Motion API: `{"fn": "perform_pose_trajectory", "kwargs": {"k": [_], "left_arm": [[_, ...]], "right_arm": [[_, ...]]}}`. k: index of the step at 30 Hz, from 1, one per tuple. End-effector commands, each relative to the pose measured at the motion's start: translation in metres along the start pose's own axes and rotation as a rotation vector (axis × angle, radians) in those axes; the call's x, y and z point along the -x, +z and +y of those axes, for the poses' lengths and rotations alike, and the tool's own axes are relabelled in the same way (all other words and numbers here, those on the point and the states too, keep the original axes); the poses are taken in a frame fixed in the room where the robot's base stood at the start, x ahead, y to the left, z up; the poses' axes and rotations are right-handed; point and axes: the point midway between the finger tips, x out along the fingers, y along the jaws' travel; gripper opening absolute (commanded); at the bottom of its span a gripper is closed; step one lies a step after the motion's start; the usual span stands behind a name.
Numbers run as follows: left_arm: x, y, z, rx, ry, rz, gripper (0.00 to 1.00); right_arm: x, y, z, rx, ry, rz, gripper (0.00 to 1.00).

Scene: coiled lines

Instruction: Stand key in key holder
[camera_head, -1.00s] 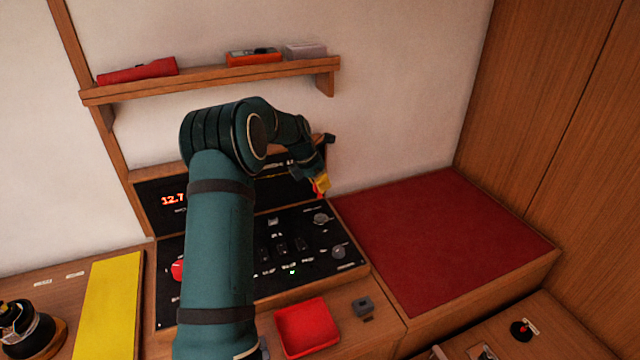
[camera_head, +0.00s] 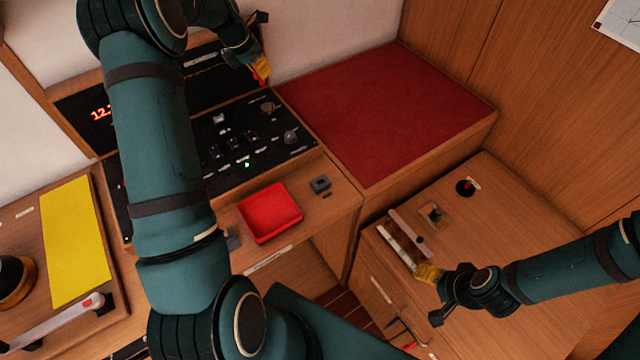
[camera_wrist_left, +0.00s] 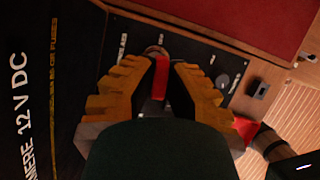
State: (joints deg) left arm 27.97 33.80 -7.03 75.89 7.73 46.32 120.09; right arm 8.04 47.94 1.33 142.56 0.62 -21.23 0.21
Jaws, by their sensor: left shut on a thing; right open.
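The red key (camera_head: 258,79) is between the yellow fingertips of my left gripper (camera_head: 262,68), at the panel's upper right. In the left wrist view the red key (camera_wrist_left: 161,78) stands between the two fingers (camera_wrist_left: 158,88), which are shut on it. The key's lower end is hard to make out. A small grey block with a dark opening (camera_head: 320,184), apparently the key holder, sits on the wooden ledge right of the red tray; it also shows in the left wrist view (camera_wrist_left: 257,88). My right gripper (camera_head: 428,274) is open and empty by the low cabinet's left edge.
The black switch panel (camera_head: 226,172) has knobs and switches below my left gripper. The red tray (camera_head: 270,213) lies on the ledge. A red cushion (camera_head: 385,105) is to the right. White and brown bars (camera_head: 410,233) lie near my right gripper.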

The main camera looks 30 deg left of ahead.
Motion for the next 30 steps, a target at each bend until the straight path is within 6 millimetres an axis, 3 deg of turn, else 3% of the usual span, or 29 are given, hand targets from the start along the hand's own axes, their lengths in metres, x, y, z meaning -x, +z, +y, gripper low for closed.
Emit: {"fn": "perform_pose_trajectory", "kwargs": {"k": [10,14,20,30], "left_arm": [[0.0,0.0,-0.001,-0.001,0.0,0.0,0.0],[-0.003,0.002,-0.01,-0.005,-0.006,-0.003,0.0],[-0.017,0.007,-0.051,-0.026,-0.024,-0.011,0.0],[-0.036,-0.001,-0.142,-0.065,-0.048,-0.021,0.0]], "right_arm": [[0.0,0.0,0.0,0.0,0.0,0.0,0.69],[0.002,0.0,-0.001,0.0,0.0,0.0,0.69],[0.01,-0.001,-0.004,0.001,-0.002,0.0,0.69],[0.026,-0.003,-0.009,0.001,-0.005,-0.001,0.69]]}}
